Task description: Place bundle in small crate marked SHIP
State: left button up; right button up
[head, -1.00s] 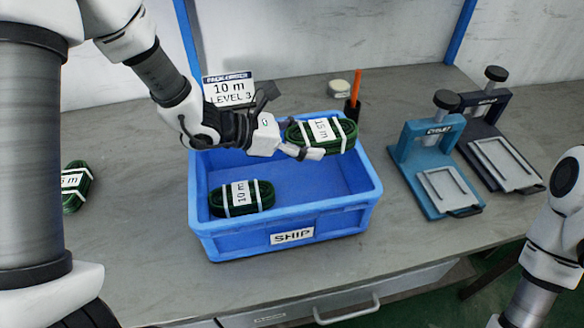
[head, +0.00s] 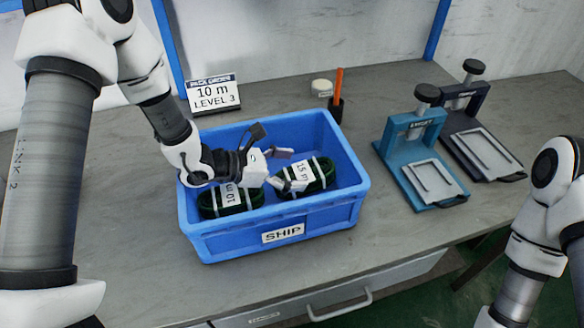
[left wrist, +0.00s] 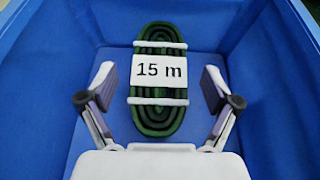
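The blue crate marked SHIP (head: 320,215) stands on the bench. A green bundle labelled 15 m (head: 318,178) lies inside on the right; it also shows in the left wrist view (left wrist: 158,118), on the crate floor. A green bundle labelled 10 m (head: 240,207) lies inside on the left, partly hidden by my left arm. My left gripper (head: 288,169) is inside the crate, open, with its fingers on either side of the 15 m bundle and a gap to each side. My right arm shows at the right edge, but its gripper is out of view.
A sign (head: 213,94) reading 10 m LEVEL 3 stands behind the crate. A black holder with an orange stick (head: 337,92) and a round pale piece (head: 321,87) are at the back. A teal press (head: 418,150) and a dark press (head: 480,125) stand right of the crate.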

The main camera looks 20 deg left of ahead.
pick_arm(q)
jog(key=shift+s+r, duration=0.1)
jog(key=shift+a+r+p, duration=0.15)
jog(key=shift+r+p, duration=0.15)
jog(key=shift+v, duration=3.55)
